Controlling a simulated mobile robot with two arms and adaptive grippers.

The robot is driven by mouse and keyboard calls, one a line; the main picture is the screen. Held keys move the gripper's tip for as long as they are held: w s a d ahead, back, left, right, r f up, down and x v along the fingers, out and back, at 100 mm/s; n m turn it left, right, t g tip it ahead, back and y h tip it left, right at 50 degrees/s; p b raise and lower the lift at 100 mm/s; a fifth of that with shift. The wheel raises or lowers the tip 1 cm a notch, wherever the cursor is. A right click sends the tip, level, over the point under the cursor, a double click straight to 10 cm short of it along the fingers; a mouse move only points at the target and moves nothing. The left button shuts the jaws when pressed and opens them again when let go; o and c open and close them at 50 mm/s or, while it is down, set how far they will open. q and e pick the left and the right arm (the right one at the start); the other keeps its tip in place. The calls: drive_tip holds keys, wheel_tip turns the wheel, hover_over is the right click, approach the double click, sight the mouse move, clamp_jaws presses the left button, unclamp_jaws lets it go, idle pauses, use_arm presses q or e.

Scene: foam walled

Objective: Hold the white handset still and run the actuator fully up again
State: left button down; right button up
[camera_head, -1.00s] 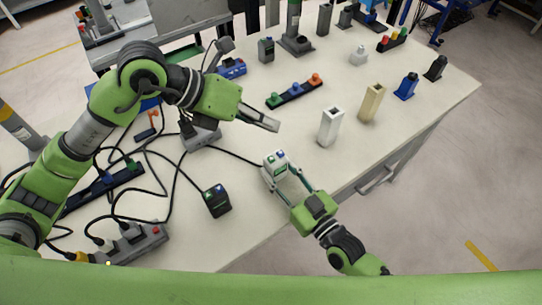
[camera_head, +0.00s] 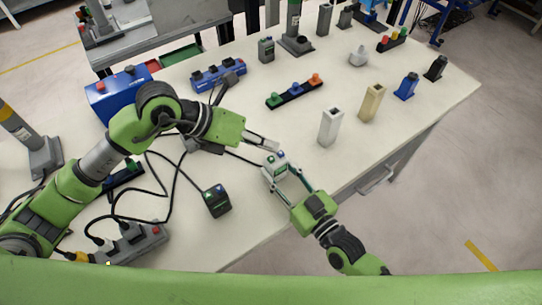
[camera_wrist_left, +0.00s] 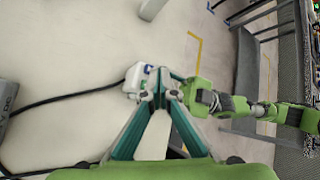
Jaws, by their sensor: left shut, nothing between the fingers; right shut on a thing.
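The white handset (camera_head: 275,168), with a green and a blue button on top, is upright near the table's front edge. My right gripper (camera_head: 281,180) is shut on it from the front. My left gripper (camera_head: 277,148) is shut and empty, its fingertips just above and beside the handset's top; contact cannot be told. In the left wrist view the handset (camera_wrist_left: 136,78) is just beyond the left fingertips (camera_wrist_left: 160,94), with its blue button showing. A cable runs from the handset to a grey unit (camera_head: 208,146), partly hidden by my left arm. I cannot tell which thing is the actuator.
A black box with buttons (camera_head: 217,201) stands left of the handset. A grey power strip (camera_head: 136,243) and loose black cables lie at the front left. White (camera_head: 330,127) and beige (camera_head: 371,103) posts stand to the right. A button bar (camera_head: 295,91) lies behind.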

sight(268, 158)
use_arm(q)
drive_tip(key=shift+f, duration=0.8)
idle(0.9)
drive_tip(key=shift+f, duration=0.4)
drive_tip(key=shift+f, duration=0.55)
idle(2.3)
idle(1.3)
drive_tip(key=shift+r, duration=0.95)
drive_tip(key=shift+r, duration=2.55)
